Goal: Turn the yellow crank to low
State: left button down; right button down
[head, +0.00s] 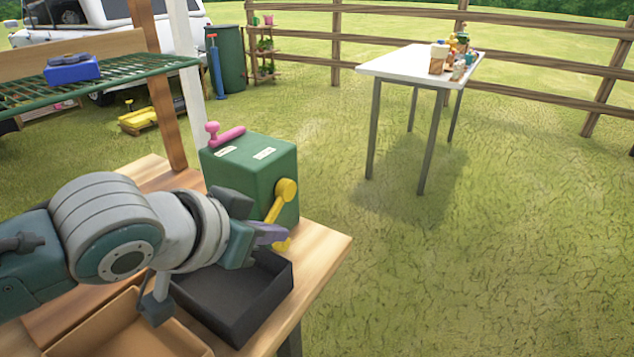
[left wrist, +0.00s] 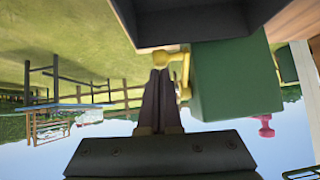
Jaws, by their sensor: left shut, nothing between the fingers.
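The yellow crank (head: 286,190) is on the right-hand face of the green box (head: 228,160). Its round end is up, and a yellow end shows lower, just past my fingertips. My left gripper (head: 270,236) is shut and empty in front of the crank's lower part, hiding some of it. In the left wrist view, which is upside down, the closed fingers (left wrist: 160,76) are right beside the crank (left wrist: 186,68), with its handle near the tips. I cannot tell whether they touch. The green box (left wrist: 235,80) fills the right there. My right gripper is out of view.
A white table (head: 400,65) stands farther off; grass between is clear.

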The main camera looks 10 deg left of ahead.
pick_arm(q)
jog(key=shift+f+t+b, duration=0.6)
jog(key=shift+f+b, duration=0.25)
jog(key=shift+b, duration=0.2)
jog(key=shift+w+d+f, duration=0.1)
jog(key=shift+w+f, duration=0.15)
jog(key=shift+f, duration=0.35)
